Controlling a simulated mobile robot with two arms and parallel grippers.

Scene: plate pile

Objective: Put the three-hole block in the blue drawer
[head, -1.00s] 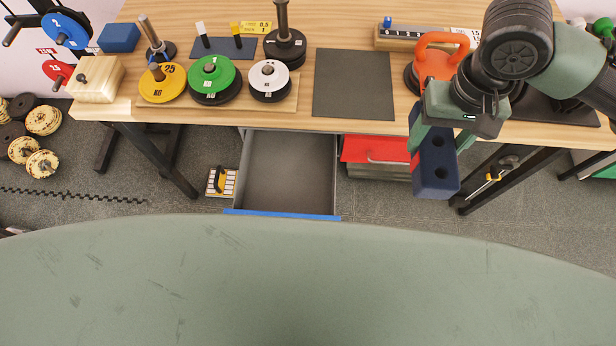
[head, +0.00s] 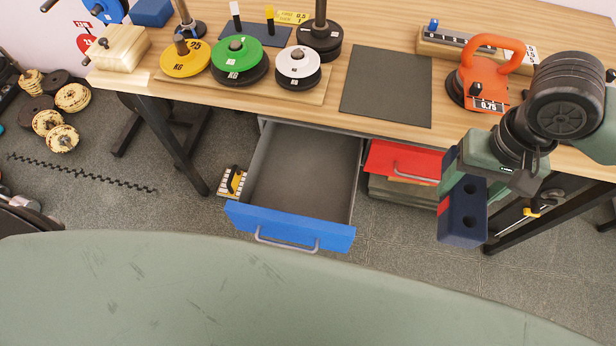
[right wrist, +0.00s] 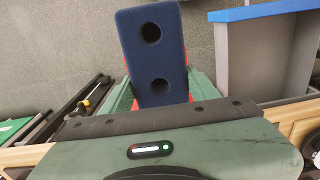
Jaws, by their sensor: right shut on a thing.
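The dark blue block with holes (head: 465,222) hangs below my right gripper (head: 478,172), to the right of the drawers under the table. Two of its holes show; any third is hidden by the gripper. In the right wrist view the block (right wrist: 152,52) sits between the green fingers of my right gripper (right wrist: 160,95), which is shut on it. The blue drawer (head: 290,228) is pulled open and its grey inside looks empty. Its blue front also shows at the top right of the right wrist view (right wrist: 262,12). My left gripper is not in view.
The wooden table (head: 385,135) carries weight plates, a black mat (head: 387,85) and an orange kettlebell-like weight (head: 490,75). A red drawer (head: 403,160) is slightly open between the blue drawer and the block. A table leg (head: 172,145) stands left of the blue drawer.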

